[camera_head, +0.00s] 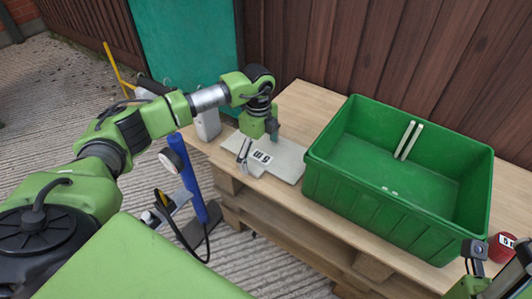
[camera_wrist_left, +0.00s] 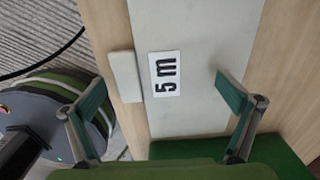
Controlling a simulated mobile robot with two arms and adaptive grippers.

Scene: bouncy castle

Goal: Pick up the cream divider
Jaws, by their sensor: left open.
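The cream divider (camera_head: 290,162) lies flat on the wooden pallet table, left of the green crate. A white label reading "5 m" is on it, and a small pale tab projects from its near edge. In the left wrist view the divider (camera_wrist_left: 195,35) runs from top to bottom under the gripper. My left gripper (camera_head: 259,143) is over the divider, pointing down, open and empty. In the left wrist view its fingers (camera_wrist_left: 160,98) are spread on either side of the label. My right gripper (camera_head: 500,262) is partly cut off at the lower right corner.
The green crate (camera_head: 330,190) stands right of the divider, with two thin pale strips on its inner far wall. A red can (camera_head: 501,247) is by my right gripper. A blue post (camera_head: 187,175) stands left of the table. A wooden fence (camera_head: 400,50) closes the back.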

